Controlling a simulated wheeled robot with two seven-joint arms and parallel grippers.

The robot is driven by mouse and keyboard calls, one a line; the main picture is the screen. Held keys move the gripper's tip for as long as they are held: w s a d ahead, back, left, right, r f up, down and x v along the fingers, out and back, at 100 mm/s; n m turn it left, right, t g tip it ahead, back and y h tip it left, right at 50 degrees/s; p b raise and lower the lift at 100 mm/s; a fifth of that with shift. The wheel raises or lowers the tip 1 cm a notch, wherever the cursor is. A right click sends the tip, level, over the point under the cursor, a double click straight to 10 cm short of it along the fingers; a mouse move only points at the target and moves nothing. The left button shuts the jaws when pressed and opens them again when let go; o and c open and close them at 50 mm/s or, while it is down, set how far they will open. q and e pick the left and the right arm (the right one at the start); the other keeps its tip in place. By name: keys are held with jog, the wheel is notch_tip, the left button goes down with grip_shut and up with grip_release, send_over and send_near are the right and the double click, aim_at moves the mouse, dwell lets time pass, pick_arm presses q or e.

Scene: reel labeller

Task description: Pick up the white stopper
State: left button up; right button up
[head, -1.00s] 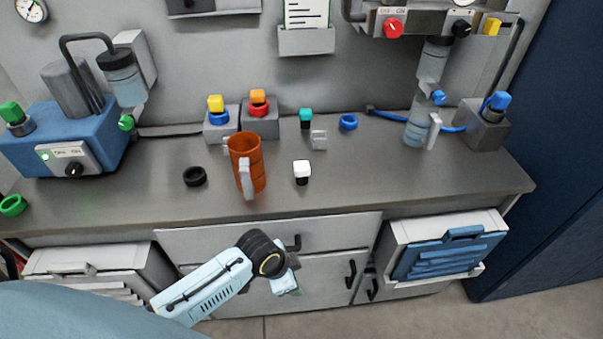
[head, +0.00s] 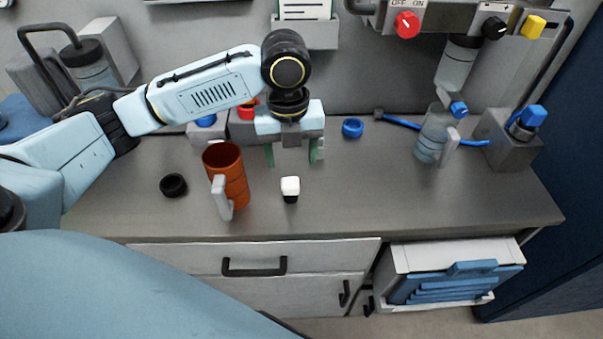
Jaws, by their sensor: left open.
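The white stopper (head: 290,186) stands upright on the grey countertop, with a white square top and a black lower part. It is just right of the orange mug. My left gripper (head: 293,161) is open and empty, with its green-tipped fingers pointing down, spread apart. In the picture it is just above the stopper, and the stopper is not between the fingers. My right gripper is not in view.
The orange mug (head: 228,178) stands close left of the stopper, its handle toward the front. A black ring (head: 173,185) lies farther left. A blue ring (head: 352,128) lies behind right. The counter (head: 400,200) right of the stopper is clear.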

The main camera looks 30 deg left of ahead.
aim_at(290, 183)
pick_arm(q)
jog(key=shift+w+a, duration=0.2)
jog(key=shift+a, duration=0.3)
notch_tip(290, 183, down, 6)
jog(key=shift+s+b, duration=0.15)
jog(key=shift+b, duration=0.55)
jog(key=shift+d+f, duration=0.1)
jog(key=shift+f, duration=1)
notch_tip(290, 183, down, 4)
jog(key=shift+f+b, duration=0.1)
jog(key=shift+b, duration=0.5)
jog(key=c, duration=1.1)
jog(key=shift+o, duration=0.2)
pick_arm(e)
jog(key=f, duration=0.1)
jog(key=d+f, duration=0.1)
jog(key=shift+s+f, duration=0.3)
